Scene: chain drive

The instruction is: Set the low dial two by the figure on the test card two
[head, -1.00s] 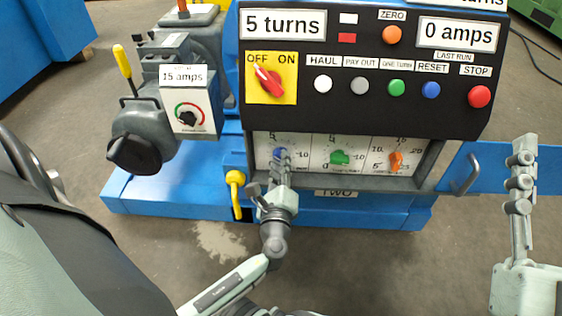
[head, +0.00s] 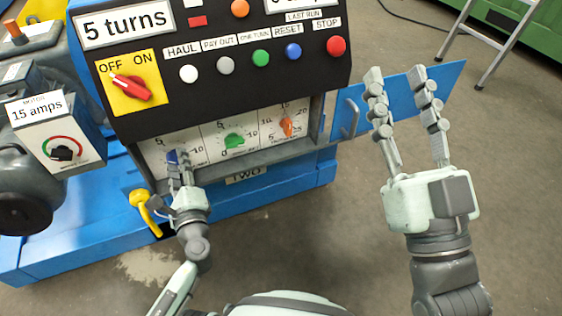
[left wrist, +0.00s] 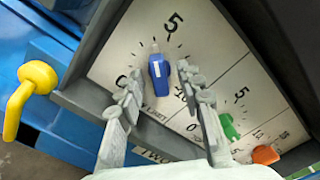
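Three dials sit in an open recess with a plate reading TWO (head: 246,176) below it: a blue knob (left wrist: 159,72), a green knob (head: 234,141) and an orange knob (head: 287,126). My right gripper (head: 397,76) is open and empty, in front of the blue door. I cannot make out a test card.
The open blue door (head: 447,92) with its handle stands right of the recess. A yellow lever (left wrist: 38,76) sticks out left of it. Above are the red OFF/ON switch (head: 132,87), a button row and a "5 turns" display (head: 124,24). A ladder (head: 497,45) stands behind right.

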